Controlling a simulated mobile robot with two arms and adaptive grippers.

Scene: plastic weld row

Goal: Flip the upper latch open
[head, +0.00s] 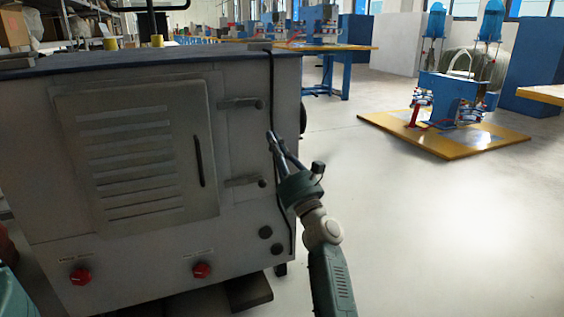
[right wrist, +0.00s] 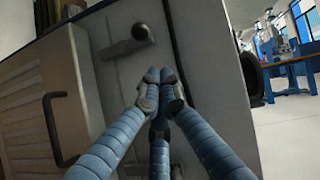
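The upper latch (head: 241,103) is a short grey horizontal bar with a dark round knob at its right end, on the front of a grey cabinet, right of its louvred door (head: 140,150). It also shows in the right wrist view (right wrist: 125,47), just above and left of my fingertips. My right gripper (head: 270,137) is below and right of the latch knob, apart from it. In the right wrist view its fingertips (right wrist: 158,82) are drawn together with nothing seen between them. A similar lower latch (head: 245,182) sits below. My left gripper is out of view.
The door has a dark vertical handle (head: 198,161). Two red knobs (head: 201,270) are low on the cabinet front. A black cable (head: 272,95) runs down near its right edge. The floor to the right is open, with a yellow-edged platform (head: 440,137) farther back.

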